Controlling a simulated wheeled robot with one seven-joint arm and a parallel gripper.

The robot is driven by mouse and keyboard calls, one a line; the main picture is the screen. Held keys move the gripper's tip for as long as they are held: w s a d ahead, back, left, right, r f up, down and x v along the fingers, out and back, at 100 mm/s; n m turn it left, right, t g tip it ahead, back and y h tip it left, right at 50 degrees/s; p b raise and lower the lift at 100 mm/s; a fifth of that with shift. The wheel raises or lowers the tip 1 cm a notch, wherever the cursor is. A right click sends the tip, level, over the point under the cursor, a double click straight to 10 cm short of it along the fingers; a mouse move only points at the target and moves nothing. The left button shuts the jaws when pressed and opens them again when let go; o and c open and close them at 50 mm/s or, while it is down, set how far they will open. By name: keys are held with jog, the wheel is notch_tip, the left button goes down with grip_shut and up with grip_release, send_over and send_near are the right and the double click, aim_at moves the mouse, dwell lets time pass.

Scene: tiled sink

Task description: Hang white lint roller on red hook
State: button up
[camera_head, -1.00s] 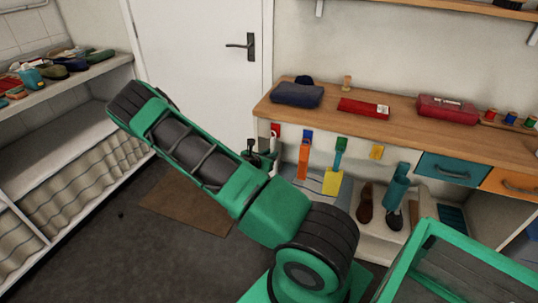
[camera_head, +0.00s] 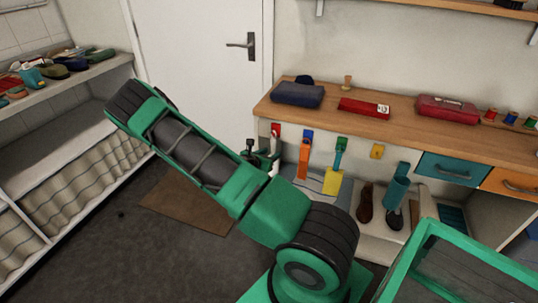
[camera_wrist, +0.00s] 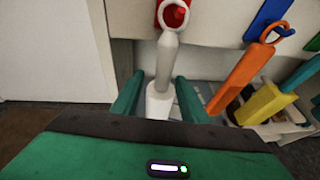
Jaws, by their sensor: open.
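The white lint roller (camera_wrist: 166,62) hangs downward in the wrist view. The ring at its top appears to be around the red hook (camera_wrist: 175,14), which is on a red plate on the pale board. My gripper (camera_wrist: 158,77) is open, with one green finger on each side of the roller and visible space beside it. The roller's lower end is partly hidden behind my gripper's body. In the head view my gripper (camera_head: 261,156) is small beside the red hook plate (camera_head: 276,130), and the roller is mostly hidden.
An orange tool (camera_head: 303,160) and a yellow-and-teal brush (camera_head: 334,175) hang to the right on other hooks. A yellow hook plate (camera_head: 377,151) is bare. The wooden counter (camera_head: 400,125) juts out above. Shoes (camera_head: 365,203) stand below. The door is at left.

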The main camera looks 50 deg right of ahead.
jog(key=v, duration=1)
jog(key=s+a+r+m+g+y, duration=0.1)
jog(key=s+a+r+m+y, duration=0.5)
jog(key=s+r+m, duration=0.5)
jog(key=s+a+r+m+g+y, duration=0.2)
jog(key=s+a+r+m+y, duration=0.5)
jog(key=s+m, duration=0.9)
jog(key=a+r, duration=0.3)
jog(key=r, duration=0.2)
jog(key=shift+a+g, duration=0.3)
jog(key=shift+a, duration=0.1)
jog(key=shift+r, duration=0.1)
